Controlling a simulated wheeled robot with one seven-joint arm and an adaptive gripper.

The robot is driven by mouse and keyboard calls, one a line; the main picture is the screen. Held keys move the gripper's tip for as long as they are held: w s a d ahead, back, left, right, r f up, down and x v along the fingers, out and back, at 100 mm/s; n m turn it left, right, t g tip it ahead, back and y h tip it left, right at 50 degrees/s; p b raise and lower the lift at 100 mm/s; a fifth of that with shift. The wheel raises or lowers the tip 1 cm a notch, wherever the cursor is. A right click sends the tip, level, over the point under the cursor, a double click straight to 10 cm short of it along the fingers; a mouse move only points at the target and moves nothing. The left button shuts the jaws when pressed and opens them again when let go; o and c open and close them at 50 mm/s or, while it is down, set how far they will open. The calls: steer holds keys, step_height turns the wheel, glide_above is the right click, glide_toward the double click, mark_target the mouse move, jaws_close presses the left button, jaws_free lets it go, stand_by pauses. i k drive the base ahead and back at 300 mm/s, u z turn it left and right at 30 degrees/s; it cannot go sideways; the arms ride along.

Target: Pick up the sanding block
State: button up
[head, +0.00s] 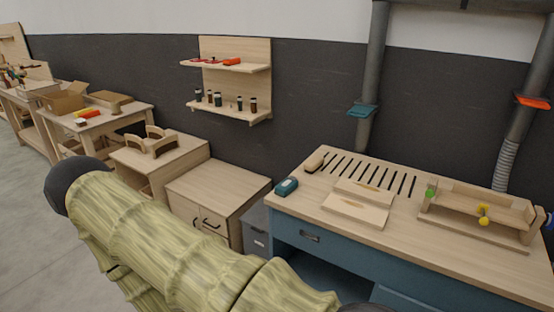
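A small teal block (287,187) with a pale mark lies at the left front edge of the blue workbench (310,210). A brown, rounded, brush-like piece (315,162) lies behind it near the slotted part of the top. I cannot tell for certain which of these is the sanding block; the teal one looks most like it. My arm, green and bark-textured, crosses the lower left foreground, clear of the bench top in the picture. My gripper is not in view, so its state is hidden.
Two pale boards (357,200) lie mid-bench, and a wooden jig (478,212) stands at the right. A low cabinet (217,200) stands left of the bench. A wall shelf (228,90) holds small items. Duct pipes (370,75) run down behind the bench. Grey floor is clear at far left.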

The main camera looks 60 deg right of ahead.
mark_target(283, 188)
steer(key=z, duration=0.55)
steer(key=i, duration=0.75)
steer(key=z, duration=0.9)
